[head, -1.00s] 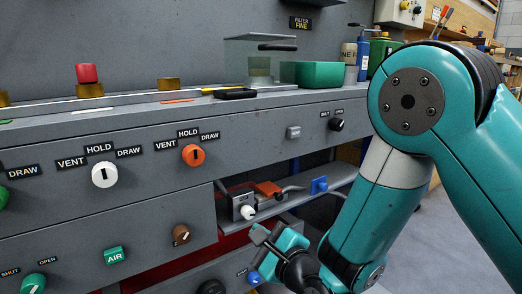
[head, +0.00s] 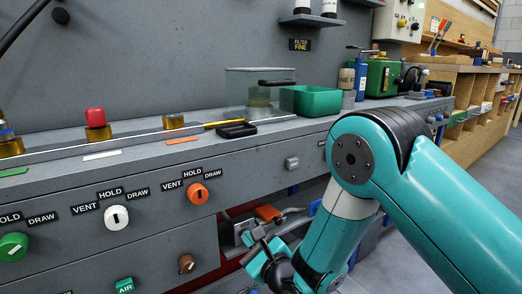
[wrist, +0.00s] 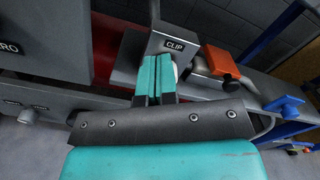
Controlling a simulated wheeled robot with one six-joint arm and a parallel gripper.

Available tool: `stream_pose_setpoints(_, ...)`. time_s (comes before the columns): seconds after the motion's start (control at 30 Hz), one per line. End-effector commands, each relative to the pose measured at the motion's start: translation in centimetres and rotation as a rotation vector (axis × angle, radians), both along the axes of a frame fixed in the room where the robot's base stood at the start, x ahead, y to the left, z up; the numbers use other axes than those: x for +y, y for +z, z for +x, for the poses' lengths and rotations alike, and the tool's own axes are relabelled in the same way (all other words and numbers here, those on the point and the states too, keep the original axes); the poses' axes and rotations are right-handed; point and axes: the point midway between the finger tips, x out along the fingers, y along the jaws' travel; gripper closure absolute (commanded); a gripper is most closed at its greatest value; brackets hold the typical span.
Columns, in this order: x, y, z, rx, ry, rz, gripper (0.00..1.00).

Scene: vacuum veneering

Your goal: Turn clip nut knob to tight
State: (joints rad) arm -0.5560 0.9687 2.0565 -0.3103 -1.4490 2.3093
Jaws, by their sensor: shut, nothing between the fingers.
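A grey block labelled CLIP (wrist: 172,45) stands on the lower shelf, at the top middle of the wrist view. A pale rounded part, probably the clip nut knob (wrist: 176,72), shows only as a sliver at the right edge of my fingers; its pointer and setting are hidden. My gripper (wrist: 155,60) is shut and empty, its two teal fingertips together just in front of the block. I cannot tell whether they touch the knob. In the head view my gripper is low in the middle, in front of the block (head: 240,229), covering much of it.
An orange piece (wrist: 221,61) with grey metal parts lies right of the block, and a blue knob or handle (wrist: 285,105) is farther right. The grey bench front (head: 120,200) with white, orange and green knobs overhangs the shelf. Floor is open at right.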

Motion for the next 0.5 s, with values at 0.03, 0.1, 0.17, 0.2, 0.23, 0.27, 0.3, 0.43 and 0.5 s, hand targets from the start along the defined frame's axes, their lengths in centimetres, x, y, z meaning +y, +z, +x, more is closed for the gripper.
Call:
stream_pose_setpoints(0.03, 0.21, 0.42, 0.29, 0.002, 0.000, 0.001, 1.00)
stream_pose_setpoints(0.1, 0.42, 0.32, 0.58, 0.001, 0.001, 0.001, 1.00)
stream_pose_setpoints(0.17, 0.59, 0.22, 0.75, 0.001, 0.002, 0.001, 1.00)
stream_pose_setpoints(0.2, 0.69, 0.16, 0.81, 0.000, 0.003, 0.001, 1.00)
stream_pose_setpoints(0.23, 0.75, 0.11, 0.86, 0.000, 0.004, 0.000, 1.00)
stream_pose_setpoints(0.27, 0.81, 0.06, 0.87, 0.000, 0.004, 0.000, 1.00)
stream_pose_setpoints(0.3, 0.89, -0.01, 0.87, 0.001, 0.005, 0.000, 1.00)
stream_pose_setpoints(0.43, 1.03, -0.14, 0.84, 0.001, 0.008, -0.001, 1.00)
stream_pose_setpoints(0.5, 1.07, -0.16, 0.82, 0.002, 0.008, 0.000, 1.00)
